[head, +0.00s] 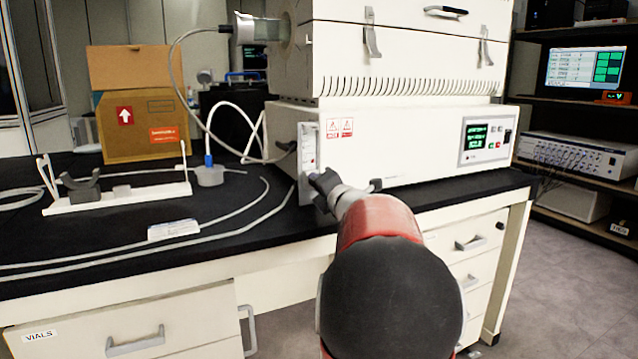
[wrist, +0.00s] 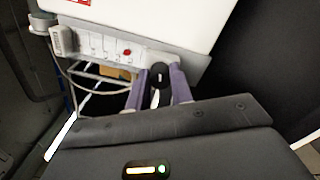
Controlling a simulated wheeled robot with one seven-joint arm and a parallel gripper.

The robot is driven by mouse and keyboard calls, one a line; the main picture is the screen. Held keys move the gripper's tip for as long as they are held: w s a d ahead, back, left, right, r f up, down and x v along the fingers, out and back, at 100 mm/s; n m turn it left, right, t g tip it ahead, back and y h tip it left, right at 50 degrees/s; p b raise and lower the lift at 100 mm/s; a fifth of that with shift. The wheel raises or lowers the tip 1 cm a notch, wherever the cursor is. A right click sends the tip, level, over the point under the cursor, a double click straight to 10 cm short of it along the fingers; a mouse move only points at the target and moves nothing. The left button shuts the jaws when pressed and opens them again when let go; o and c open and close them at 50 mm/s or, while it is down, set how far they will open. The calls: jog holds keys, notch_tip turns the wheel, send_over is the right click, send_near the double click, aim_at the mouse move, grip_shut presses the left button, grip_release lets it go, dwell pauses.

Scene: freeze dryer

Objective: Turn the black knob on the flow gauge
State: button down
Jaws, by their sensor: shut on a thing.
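The flow gauge (head: 308,150) is a narrow pale panel upright on the left front edge of the white freeze dryer base. In the wrist view the gauge (wrist: 97,44) lies slanted, with a small red dot on its face. The black knob (wrist: 160,72) sits at the gauge's lower end, between the two purple-grey fingers of my gripper (wrist: 160,80). My gripper is shut on the knob, with a finger on each side. In the head view my gripper (head: 324,183) is at the bottom of the gauge, and my arm and gripper hide the knob there.
The freeze dryer (head: 405,145) stands on a black bench top (head: 225,215). Hoses, a white rack (head: 120,196) and a cardboard box (head: 140,125) are to the left. Bench drawers (head: 475,245) lie below. A shelf with instruments is at the right.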

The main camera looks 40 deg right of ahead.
jog(key=m+p, duration=0.1)
jog(key=m, duration=0.2)
jog(key=shift+m, duration=0.3)
jog(key=shift+f+m+p, duration=0.1)
jog(key=shift+m+p, duration=0.55)
jog(key=shift+m, duration=1.05)
jog(key=c, duration=1.2)
grip_release()
jog(key=shift+c, duration=0.2)
jog(key=shift+s, duration=0.1)
jog(key=v, duration=0.7)
jog(key=shift+s+b, duration=0.3)
jog(key=shift+b, duration=0.15)
